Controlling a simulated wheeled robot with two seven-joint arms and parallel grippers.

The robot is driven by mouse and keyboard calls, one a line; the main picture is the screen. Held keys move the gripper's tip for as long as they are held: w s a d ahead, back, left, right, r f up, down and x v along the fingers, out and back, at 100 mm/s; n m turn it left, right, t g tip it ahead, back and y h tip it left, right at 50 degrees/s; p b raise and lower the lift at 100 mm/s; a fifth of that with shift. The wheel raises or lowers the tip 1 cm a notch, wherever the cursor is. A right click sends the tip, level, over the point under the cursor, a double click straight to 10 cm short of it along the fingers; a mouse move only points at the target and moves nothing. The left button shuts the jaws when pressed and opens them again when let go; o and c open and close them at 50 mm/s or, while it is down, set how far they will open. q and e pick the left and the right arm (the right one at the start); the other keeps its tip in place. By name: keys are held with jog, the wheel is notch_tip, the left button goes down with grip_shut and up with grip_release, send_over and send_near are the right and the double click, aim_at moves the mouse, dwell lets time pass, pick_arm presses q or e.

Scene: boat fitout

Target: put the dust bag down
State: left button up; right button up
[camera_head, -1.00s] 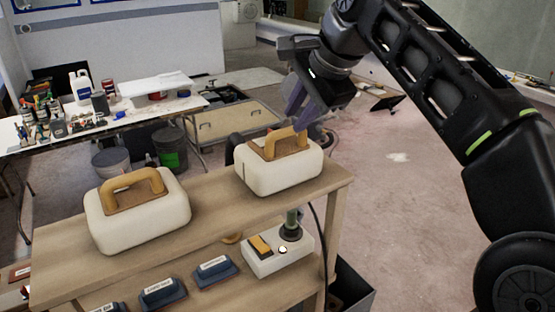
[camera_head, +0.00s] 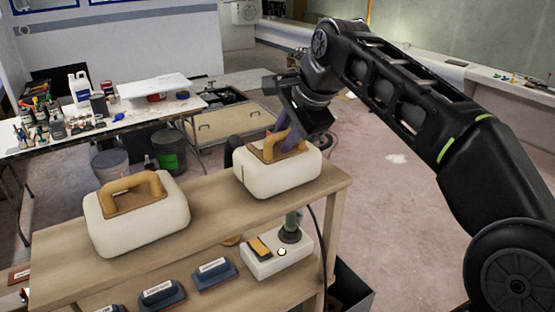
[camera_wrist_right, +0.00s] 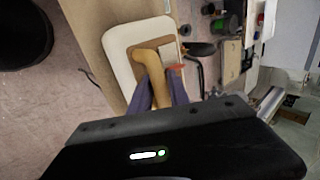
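A cream block-shaped dust bag (camera_head: 278,176) with a tan handle stands upright on the right end of the wooden shelf top (camera_head: 215,207). A similar one (camera_head: 137,222) stands on the left; no label shows which is the task's bag. My right gripper (camera_head: 284,140) is at the handle of the right-hand bag. In the right wrist view the purple fingers of my right gripper (camera_wrist_right: 162,88) are apart, with the handle (camera_wrist_right: 147,62) between them; firm contact does not show. That bag's cream body (camera_wrist_right: 118,43) rests on the wood. My left gripper is not in view.
A white sander-like tool (camera_head: 278,262) and several blue labelled blocks (camera_head: 215,274) sit on the lower shelf. A work table (camera_head: 110,122) with bottles and cans stands behind left. A dark bin (camera_head: 350,285) is by the shelf's right end. Floor to the right is clear.

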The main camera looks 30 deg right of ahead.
dwell(0.6)
grip_shut()
dwell(1.2)
